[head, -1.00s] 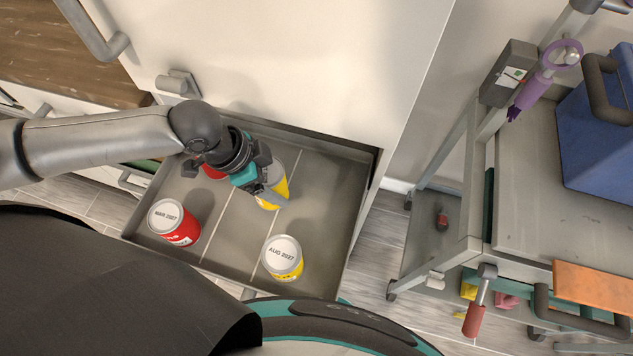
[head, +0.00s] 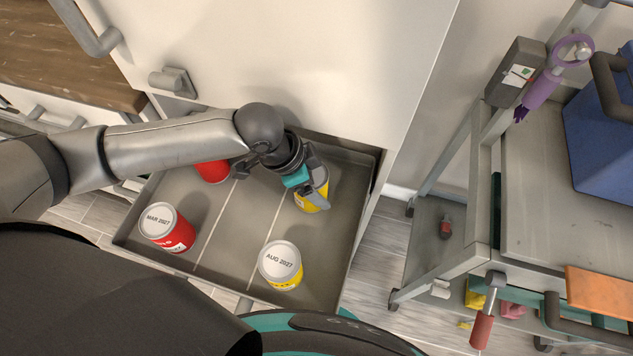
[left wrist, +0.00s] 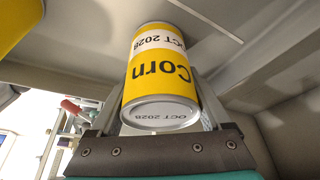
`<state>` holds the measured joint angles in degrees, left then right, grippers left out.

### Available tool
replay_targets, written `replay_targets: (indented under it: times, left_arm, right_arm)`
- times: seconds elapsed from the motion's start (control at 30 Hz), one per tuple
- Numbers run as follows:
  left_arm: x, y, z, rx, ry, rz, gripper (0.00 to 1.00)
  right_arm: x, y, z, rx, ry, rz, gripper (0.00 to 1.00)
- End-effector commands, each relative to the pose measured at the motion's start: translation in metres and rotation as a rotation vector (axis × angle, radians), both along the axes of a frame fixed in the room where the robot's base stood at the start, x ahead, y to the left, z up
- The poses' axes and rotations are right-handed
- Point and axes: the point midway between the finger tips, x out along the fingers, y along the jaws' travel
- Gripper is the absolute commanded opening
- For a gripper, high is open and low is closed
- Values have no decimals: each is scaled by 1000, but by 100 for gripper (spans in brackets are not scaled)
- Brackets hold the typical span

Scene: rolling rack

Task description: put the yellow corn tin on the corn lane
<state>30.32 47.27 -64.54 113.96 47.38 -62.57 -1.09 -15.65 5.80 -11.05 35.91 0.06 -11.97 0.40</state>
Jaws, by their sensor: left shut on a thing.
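The yellow corn tin (head: 323,187) is between the fingers of my left gripper (head: 312,184), which is shut on it. In the left wrist view the tin (left wrist: 160,75) shows "Corn" and "OCT 2028". It is over the far part of the drawer's right lane (head: 325,240), behind another yellow tin (head: 281,264) marked AUG 2027. I cannot tell whether the held tin touches the drawer floor. Part of a yellow tin (left wrist: 15,22) also shows at the wrist view's upper left. My right gripper is not in view.
The open drawer (head: 150,250) has low walls and two pale lines dividing its floor. A red tin (head: 167,228) marked MAR 2027 and another red tin (head: 212,171) stand in the left lane. The middle lane (head: 236,225) is bare. A trolley (head: 530,220) stands at right.

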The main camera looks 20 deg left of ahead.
Motion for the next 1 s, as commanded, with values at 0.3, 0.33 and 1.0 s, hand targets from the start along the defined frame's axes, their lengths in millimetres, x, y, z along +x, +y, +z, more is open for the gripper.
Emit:
replay_targets:
  times: [0.3,0.33,1.0]
  left_arm:
    - [0,0,-2,-1,-2,0,82]
    - [0,0,-1,-1,-2,-1,86]
    - [-1,3,10,-2,-1,-1,100]
  right_arm:
    - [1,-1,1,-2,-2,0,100]
    - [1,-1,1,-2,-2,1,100]
    - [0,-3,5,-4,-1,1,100]
